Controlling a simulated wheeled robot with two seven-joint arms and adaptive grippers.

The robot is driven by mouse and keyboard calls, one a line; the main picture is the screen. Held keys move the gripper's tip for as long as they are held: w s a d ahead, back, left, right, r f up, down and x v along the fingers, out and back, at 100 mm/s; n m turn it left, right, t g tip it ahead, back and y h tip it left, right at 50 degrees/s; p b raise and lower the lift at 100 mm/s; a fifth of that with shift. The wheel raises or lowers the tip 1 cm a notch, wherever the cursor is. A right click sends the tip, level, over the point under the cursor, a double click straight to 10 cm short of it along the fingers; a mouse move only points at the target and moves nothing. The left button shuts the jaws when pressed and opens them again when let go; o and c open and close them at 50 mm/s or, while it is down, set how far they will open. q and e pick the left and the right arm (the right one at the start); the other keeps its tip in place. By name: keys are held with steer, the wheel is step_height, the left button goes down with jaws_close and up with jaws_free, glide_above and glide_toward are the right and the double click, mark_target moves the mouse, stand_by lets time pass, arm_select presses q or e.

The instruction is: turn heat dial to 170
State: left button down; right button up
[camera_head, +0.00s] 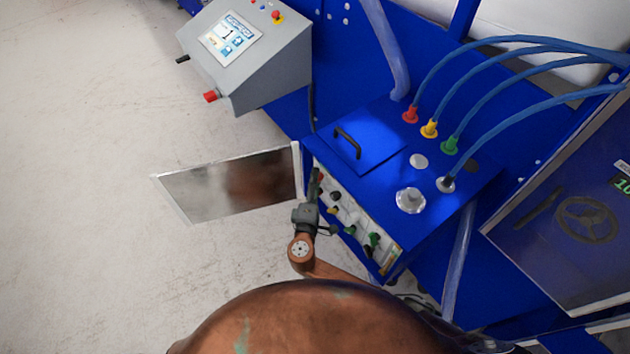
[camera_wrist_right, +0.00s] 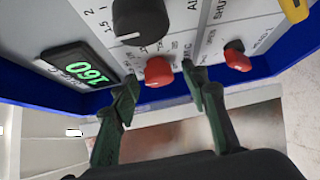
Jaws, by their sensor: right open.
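The front control panel (camera_head: 352,215) of the blue machine carries several knobs. In the right wrist view, a red knob (camera_wrist_right: 158,72) sits beside a green digital readout (camera_wrist_right: 80,68) that shows 160 °C, seen upside down. My right gripper (camera_wrist_right: 158,84) is open, with one dark green finger on either side of this red knob. I cannot tell whether the fingers touch it. In the head view my right gripper (camera_head: 318,203) is at the panel's upper left part and hides some of the knobs. Small dial markings are too blurred to read. My left gripper is out of view.
A large black knob (camera_wrist_right: 140,20) is close to the red one, and a second red knob (camera_wrist_right: 237,58) is to the right. An open metal door (camera_head: 230,183) stands left of the gripper. A grey console (camera_head: 250,60) is at upper left.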

steer(key=shift+c, duration=1.3)
steer(key=c, duration=0.6)
jaws_close()
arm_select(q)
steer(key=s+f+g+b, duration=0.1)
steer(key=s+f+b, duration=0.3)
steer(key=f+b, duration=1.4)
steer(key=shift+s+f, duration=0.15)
arm_select(e)
steer(key=shift+f+m+t+h, duration=0.15)
steer(key=shift+m+t+h, duration=0.25)
steer(key=shift+m+t, duration=0.75)
steer(key=shift+f+m+t+h, duration=0.15)
steer(key=shift+m+t+h, duration=0.25)
steer(key=shift+m+t, duration=0.7)
steer(key=shift+m+g, duration=0.25)
